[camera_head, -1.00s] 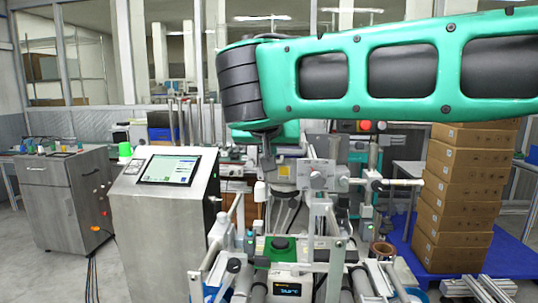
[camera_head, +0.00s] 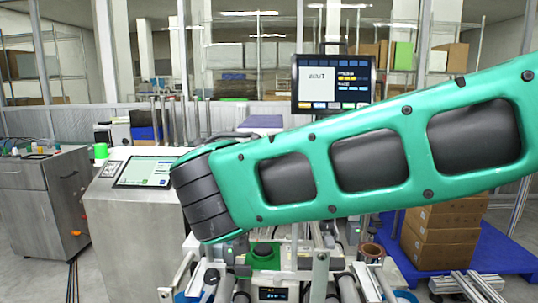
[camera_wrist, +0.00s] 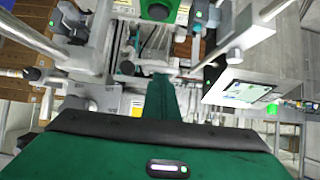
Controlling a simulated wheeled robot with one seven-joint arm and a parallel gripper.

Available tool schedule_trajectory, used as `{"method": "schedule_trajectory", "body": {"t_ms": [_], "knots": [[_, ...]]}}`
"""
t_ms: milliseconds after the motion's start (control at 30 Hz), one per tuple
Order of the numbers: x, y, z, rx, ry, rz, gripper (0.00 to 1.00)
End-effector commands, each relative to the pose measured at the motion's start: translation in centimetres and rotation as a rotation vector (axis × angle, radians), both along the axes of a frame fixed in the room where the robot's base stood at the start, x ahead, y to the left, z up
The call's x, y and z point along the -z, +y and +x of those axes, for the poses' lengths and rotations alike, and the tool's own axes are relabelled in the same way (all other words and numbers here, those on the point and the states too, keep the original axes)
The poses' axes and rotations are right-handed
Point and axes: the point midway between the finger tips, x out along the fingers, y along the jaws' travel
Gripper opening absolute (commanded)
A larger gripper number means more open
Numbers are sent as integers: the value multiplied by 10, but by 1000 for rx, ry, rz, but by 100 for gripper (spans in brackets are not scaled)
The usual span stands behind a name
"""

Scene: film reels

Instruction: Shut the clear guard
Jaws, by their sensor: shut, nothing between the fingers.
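I cannot make out the clear guard for certain in either view; my arm covers much of the machine. The machine (camera_head: 318,262), with metal posts, rollers and a green block (camera_head: 264,256), shows below my arm in the head view. My gripper (camera_wrist: 161,82) shows in the wrist view as a narrow green finger shape pointing into the machine's metal frame. It is shut and empty. I cannot tell whether it touches anything. In the head view my gripper is hidden behind my arm.
A steel console (camera_head: 130,220) with a tilted screen stands left of the machine. A monitor (camera_head: 333,84) reading "WAIT" rises behind. Stacked cartons (camera_head: 440,235) stand on a blue pallet (camera_head: 490,250) at right. A grey cabinet (camera_head: 45,205) is far left, with open floor before it.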

Motion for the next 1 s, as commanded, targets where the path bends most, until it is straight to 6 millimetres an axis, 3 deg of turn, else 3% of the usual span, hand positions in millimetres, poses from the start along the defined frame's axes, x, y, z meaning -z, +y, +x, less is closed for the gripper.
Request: {"method": "schedule_trajectory", "body": {"t_ms": [200,567,667,833,1000], "knots": [[10,7,-4,-10,7,-3,0],[8,6,-4,-10,11,-6,0],[-3,5,-5,-9,9,-4,0],[-37,2,-7,-5,0,7,0],[-57,2,-40,-10,0,5,0]]}}
